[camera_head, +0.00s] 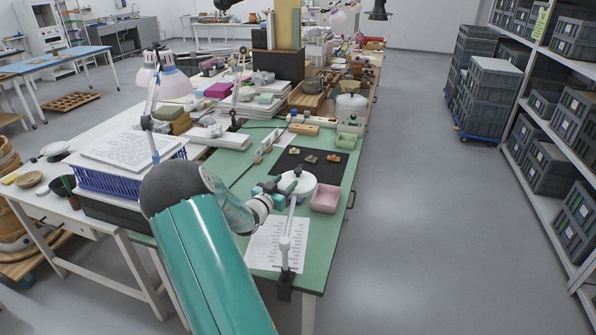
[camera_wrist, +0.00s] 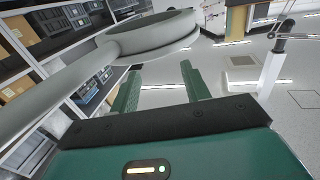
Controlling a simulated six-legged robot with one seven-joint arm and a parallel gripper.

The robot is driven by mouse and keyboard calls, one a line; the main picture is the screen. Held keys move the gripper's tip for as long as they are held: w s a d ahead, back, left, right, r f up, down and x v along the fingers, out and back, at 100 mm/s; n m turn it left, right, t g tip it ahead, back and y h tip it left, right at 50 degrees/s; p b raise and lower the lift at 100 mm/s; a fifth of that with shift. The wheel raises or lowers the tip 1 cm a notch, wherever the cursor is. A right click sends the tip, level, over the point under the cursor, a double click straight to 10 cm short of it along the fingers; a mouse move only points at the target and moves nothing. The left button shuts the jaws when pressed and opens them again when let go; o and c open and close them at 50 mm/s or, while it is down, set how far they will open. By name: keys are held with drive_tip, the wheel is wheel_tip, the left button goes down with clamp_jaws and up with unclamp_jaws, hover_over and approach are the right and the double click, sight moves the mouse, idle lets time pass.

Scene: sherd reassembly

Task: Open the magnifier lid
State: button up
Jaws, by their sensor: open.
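The magnifier (camera_head: 298,183) shows as a white round head over the green table, on a jointed arm clamped to the table's front edge. Its grey ring-shaped head and arm also show close up in the wrist view (camera_wrist: 150,36), across the upper left. I cannot make out a separate lid or its hinge, so whether it is open or shut is unclear. My gripper (camera_wrist: 161,88) is open and empty, its two green fingers pointing toward the ring from just below it in the picture. In the head view my gripper (camera_head: 270,188) is beside the magnifier's left edge, its fingertips unclear.
A printed sheet (camera_head: 277,243) lies at the table's front. A desk lamp (camera_head: 165,80) stands at left. The floor (camera_head: 430,220) to the right is clear.

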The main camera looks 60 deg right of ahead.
sight(296, 172)
drive_tip(key=d, duration=0.9)
drive_tip(key=shift+s, duration=0.25)
clamp_jaws()
